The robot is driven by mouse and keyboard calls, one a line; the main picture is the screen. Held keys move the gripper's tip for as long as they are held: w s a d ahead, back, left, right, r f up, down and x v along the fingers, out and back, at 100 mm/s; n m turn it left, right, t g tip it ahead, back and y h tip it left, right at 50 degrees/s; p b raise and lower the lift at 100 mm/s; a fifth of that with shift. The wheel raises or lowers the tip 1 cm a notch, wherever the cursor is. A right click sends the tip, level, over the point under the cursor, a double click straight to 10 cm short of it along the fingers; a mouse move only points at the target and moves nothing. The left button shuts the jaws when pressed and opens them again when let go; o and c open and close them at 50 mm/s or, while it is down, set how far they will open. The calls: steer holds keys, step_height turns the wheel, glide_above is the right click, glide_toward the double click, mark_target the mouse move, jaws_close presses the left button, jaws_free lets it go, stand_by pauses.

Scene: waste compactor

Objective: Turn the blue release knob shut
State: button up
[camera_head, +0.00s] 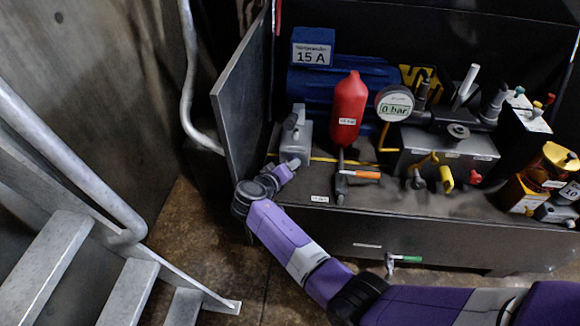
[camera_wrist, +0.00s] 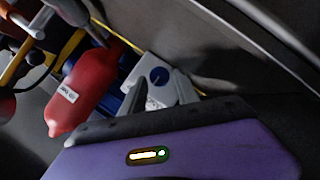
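The blue knob (camera_wrist: 159,76) shows in the wrist view as a small round disc on a pale grey block (camera_wrist: 155,70). In the head view the block (camera_head: 297,140) stands at the left end of the bench, by the open side panel; I cannot make out the knob's blue face there. My gripper (camera_wrist: 162,84) is open in the wrist view, with one finger on each side of the knob and nothing held. In the head view my gripper (camera_head: 287,168) is just in front of the block. I cannot tell whether the fingers touch it.
A red bottle (camera_head: 349,105) stands right of the block, with an orange-handled valve (camera_head: 362,174) in front. A gauge (camera_head: 394,104), yellow levers and more valves fill the bench's right. The grey side panel (camera_head: 243,100) rises on the left. Metal stairs (camera_head: 45,265) are further left.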

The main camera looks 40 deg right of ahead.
steer(key=p+v, duration=0.1)
steer(key=v, duration=0.6)
steer(key=shift+p, duration=0.35)
steer(key=shift+f, duration=0.1)
